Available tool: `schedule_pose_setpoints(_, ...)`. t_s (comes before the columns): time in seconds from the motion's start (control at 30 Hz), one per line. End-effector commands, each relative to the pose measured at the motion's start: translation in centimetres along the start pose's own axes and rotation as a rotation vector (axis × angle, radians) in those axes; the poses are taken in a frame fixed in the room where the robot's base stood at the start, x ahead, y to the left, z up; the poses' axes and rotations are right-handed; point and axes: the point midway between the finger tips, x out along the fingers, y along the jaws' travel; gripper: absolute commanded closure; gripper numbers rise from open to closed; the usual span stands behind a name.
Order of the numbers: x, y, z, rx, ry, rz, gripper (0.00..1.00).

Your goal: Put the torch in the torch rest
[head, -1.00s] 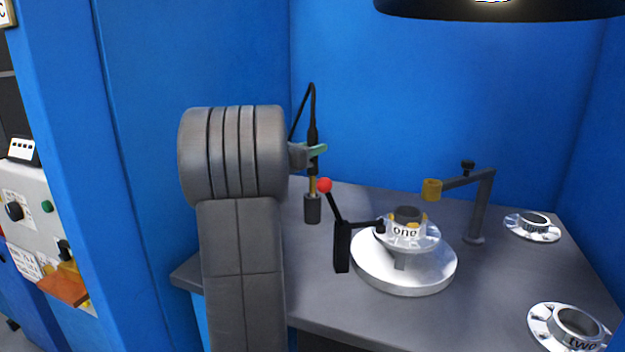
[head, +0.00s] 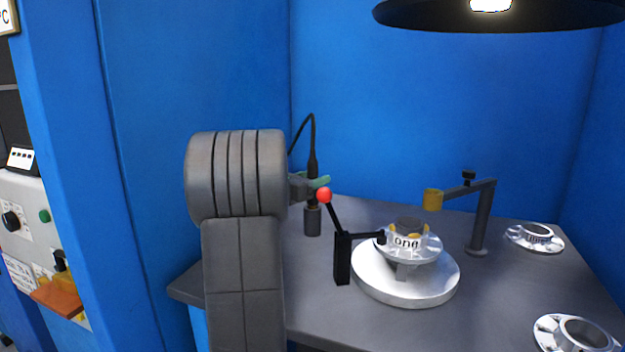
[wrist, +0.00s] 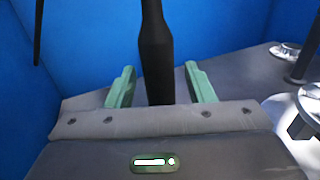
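The torch (head: 312,166) is black and upright, with a cable looping from its top. Its lower end goes down into the torch rest (head: 312,221), a dark cup on the bench; the gold nozzle is hidden. My gripper (head: 318,183) is at the torch's lower body, just above the rest. In the wrist view my gripper (wrist: 160,68) has its green fingers on either side of the torch (wrist: 156,60), with a gap on each side, so it is open around it. The rest is out of sight in the wrist view.
A red-knobbed lever clamp (head: 342,258) stands right of the rest, by a round turntable (head: 385,288) bearing a flanged part marked "one" (head: 425,251). A post with an arm (head: 480,220) and two more flanged parts are further right. A lamp (head: 430,14) hangs above.

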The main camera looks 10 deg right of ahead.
Motion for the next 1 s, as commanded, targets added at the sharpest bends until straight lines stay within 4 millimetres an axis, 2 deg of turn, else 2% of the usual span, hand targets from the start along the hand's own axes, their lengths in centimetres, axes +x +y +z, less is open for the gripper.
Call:
schedule_pose_setpoints(0.27,-0.3,0.0,0.5,0.000,0.000,0.001,0.52)
schedule_pose_setpoints(0.37,-1.9,0.1,0.5,0.000,0.000,0.003,0.52)
schedule_pose_setpoints(0.7,-9.2,0.1,0.5,0.000,0.000,0.004,0.52)
schedule_pose_setpoints(0.83,-10.9,0.1,0.4,0.000,0.000,0.003,0.52)
schedule_pose_setpoints(1.0,-11.9,0.0,0.3,0.000,0.000,0.001,0.52)
